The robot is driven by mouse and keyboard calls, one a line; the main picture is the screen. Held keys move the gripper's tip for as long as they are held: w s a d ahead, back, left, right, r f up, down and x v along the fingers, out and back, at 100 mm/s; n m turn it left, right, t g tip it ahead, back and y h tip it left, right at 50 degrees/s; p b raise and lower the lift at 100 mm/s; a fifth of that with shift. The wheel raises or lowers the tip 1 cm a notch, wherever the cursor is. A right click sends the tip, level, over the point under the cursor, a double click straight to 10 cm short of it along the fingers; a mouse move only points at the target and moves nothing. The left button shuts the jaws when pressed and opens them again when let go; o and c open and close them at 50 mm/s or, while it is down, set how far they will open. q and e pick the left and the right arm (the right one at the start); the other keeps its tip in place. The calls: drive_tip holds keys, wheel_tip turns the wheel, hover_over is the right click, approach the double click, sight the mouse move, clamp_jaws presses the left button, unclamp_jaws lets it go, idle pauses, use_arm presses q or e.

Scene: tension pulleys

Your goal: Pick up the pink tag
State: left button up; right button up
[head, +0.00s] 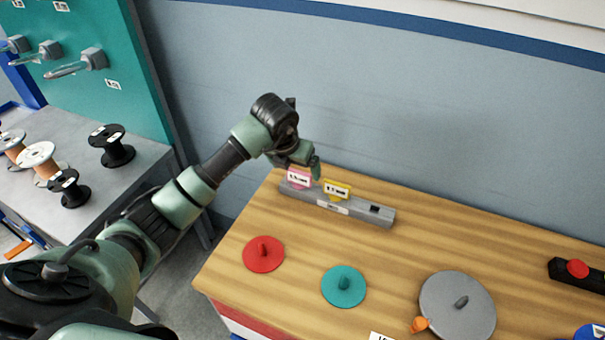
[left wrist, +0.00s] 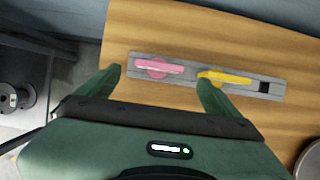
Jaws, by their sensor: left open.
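The pink tag (head: 299,178) with a white label stands in the left part of a grey holder bar (head: 362,213) at the back left of the wooden table. A yellow tag (head: 337,188) stands beside it, to its right. In the left wrist view the pink tag (left wrist: 157,67) and yellow tag (left wrist: 225,77) are seen from above. My left gripper (left wrist: 160,84) is open, its fingers apart on either side of the pink tag in that view, and it is empty. In the head view my left gripper (head: 306,166) is just above the pink tag. My right gripper is not in view.
A red disc (head: 263,254), a teal disc (head: 343,287) and a grey disc (head: 458,306) lie on the wooden table (head: 400,265). A black box with a red button (head: 577,268) is at right. Spools (head: 112,147) stand on a grey bench at left.

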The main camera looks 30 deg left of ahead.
sight(298, 174)
use_arm(q)
drive_tip(key=shift+x, duration=0.9)
drive_tip(key=p+x, duration=0.1)
drive_tip(key=x, duration=0.3)
drive_tip(key=shift+w+a+f+p, duration=0.1)
drive_tip(key=shift+w+f+p, duration=0.05)
drive_tip(key=shift+w+p, duration=0.15)
drive_tip(key=shift+f, duration=0.15)
drive_tip(key=c, duration=1.4)
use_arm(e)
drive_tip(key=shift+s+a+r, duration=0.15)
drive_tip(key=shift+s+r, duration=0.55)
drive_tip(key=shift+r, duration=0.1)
